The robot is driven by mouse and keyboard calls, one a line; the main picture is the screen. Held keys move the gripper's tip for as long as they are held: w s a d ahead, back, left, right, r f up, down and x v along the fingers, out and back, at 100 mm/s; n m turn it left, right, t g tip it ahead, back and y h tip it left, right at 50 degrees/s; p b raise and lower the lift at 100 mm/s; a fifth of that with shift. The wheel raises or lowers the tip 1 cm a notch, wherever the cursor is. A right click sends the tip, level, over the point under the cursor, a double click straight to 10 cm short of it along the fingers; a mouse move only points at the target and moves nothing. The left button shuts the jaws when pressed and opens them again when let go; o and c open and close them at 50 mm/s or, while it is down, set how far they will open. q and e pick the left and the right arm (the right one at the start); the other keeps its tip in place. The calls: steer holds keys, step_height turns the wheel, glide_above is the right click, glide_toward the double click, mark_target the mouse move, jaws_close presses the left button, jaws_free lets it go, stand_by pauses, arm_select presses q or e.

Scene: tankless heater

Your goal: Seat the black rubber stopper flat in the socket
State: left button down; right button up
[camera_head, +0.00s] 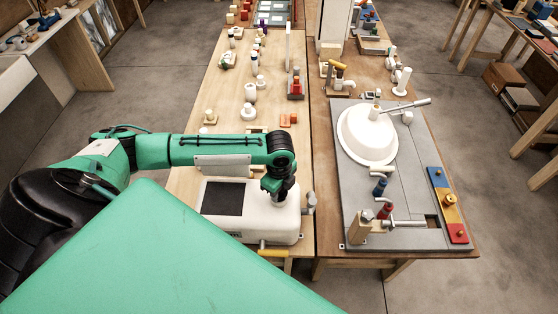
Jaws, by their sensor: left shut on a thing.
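My left gripper (279,192) reaches in from the left on a green and black arm. It points down over the right part of a white heater box (265,222) with a dark square panel (223,199) on its top. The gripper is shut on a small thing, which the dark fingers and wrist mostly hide. I cannot make out whether it is the black rubber stopper. No stopper or socket can be clearly told apart elsewhere. My right gripper is not in view.
A grey fitting (309,203) stands at the box's right side, and a yellow-handled part (273,244) at its front. On the right bench, a grey panel (408,178) bears a white dome (366,135) and several valves. Small fittings crowd the left bench further back.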

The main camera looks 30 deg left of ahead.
arm_select(q)
steer(key=shift+f, duration=0.15)
steer(key=c, duration=1)
jaws_free()
steer(key=shift+r+b, duration=0.35)
steer(key=shift+r, duration=0.2)
step_height(320, 180, up, 11)
steer(key=b, duration=0.3)
steer(key=shift+r+b, duration=0.2)
steer(key=shift+b, duration=0.15)
steer(key=shift+r, duration=0.65)
